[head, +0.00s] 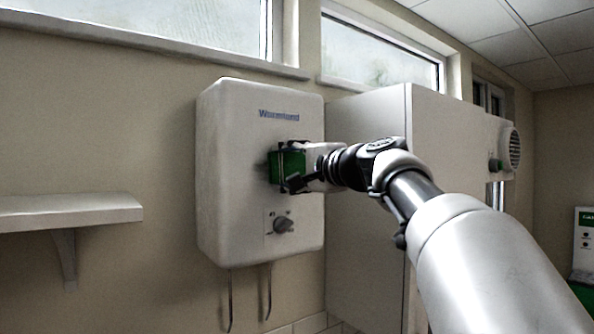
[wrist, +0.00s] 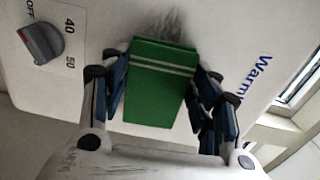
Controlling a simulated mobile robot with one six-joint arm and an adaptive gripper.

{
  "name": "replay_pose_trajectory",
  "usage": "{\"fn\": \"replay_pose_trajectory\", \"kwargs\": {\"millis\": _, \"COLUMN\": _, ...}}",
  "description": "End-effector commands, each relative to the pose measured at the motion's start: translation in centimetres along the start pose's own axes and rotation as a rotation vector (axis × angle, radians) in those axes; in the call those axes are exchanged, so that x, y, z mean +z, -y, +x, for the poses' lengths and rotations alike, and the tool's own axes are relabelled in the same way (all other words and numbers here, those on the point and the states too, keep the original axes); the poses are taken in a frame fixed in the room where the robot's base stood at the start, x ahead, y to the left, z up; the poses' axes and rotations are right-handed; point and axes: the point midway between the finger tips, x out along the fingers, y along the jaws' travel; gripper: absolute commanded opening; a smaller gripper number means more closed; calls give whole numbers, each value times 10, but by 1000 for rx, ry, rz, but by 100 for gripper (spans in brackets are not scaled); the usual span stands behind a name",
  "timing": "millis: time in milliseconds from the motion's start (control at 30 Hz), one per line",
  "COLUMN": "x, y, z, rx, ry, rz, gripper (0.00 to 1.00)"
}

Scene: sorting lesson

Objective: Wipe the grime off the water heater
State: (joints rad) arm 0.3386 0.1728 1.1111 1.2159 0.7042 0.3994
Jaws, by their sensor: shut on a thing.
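The water heater (head: 228,180) is a white box on the wall with a blue brand name and a grey knob (head: 283,225) low on its front. My gripper (head: 280,167) is at the middle of its front face, shut on a green block with pale stripes, seen in the wrist view (wrist: 158,85). The block's far end is against or very close to the heater's front; contact cannot be told for sure. Dark grey grime (wrist: 160,24) shows on the white face just past the block, with a further smudge to its right. The block and gripper hide part of the face.
A white shelf (head: 70,210) is on the wall to the left. A large pale cabinet (head: 365,190) stands right behind my arm. Two thin pipes (head: 230,300) hang below the heater. Windows run above. A green and white dispenser (head: 584,245) is at the far right.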

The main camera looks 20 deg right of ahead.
Motion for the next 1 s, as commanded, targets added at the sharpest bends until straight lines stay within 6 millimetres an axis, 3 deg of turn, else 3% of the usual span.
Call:
{"fn": "replay_pose_trajectory", "kwargs": {"millis": 100, "x": 13, "y": -1, "z": 0, "rx": 0, "ry": 3, "rz": 1, "gripper": 37}}
{"fn": "replay_pose_trajectory", "kwargs": {"millis": 1000, "x": 61, "y": 3, "z": 0, "rx": -1, "ry": 3, "rz": 1, "gripper": 37}}
